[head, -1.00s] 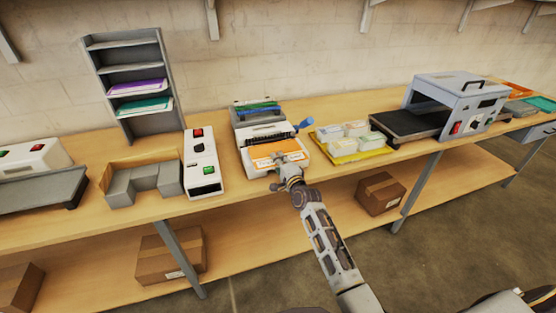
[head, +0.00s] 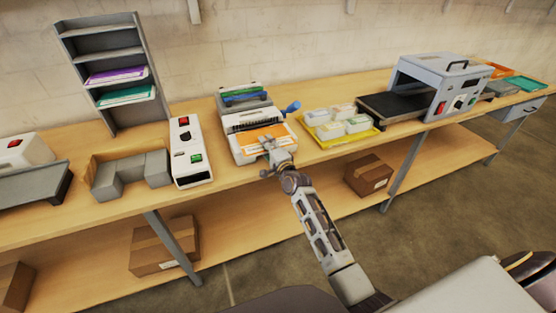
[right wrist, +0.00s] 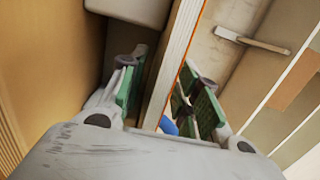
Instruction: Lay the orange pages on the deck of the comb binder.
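The comb binder (head: 235,140) is a white machine with a dark comb row and a blue lever (head: 291,106). The orange pages (head: 262,136) lie over its front deck, apparently flat. My right gripper (head: 270,150) is at their front edge; its fingers partly cover it. In the right wrist view the right gripper's (right wrist: 165,98) green-padded fingers stand apart, either side of a pale edge with an orange line, the pages' edge (right wrist: 184,45). A dark gap shows beside the left finger. Whether the pages touch the deck everywhere is hidden. My left gripper is not in view.
A white switch box (head: 191,155) stands close left of the binder, with a grey block holder (head: 130,178) beyond it. A yellow tray (head: 345,139) with several pale packs is close right. The laminator (head: 430,80) stands further right. A rack (head: 108,65) stands behind.

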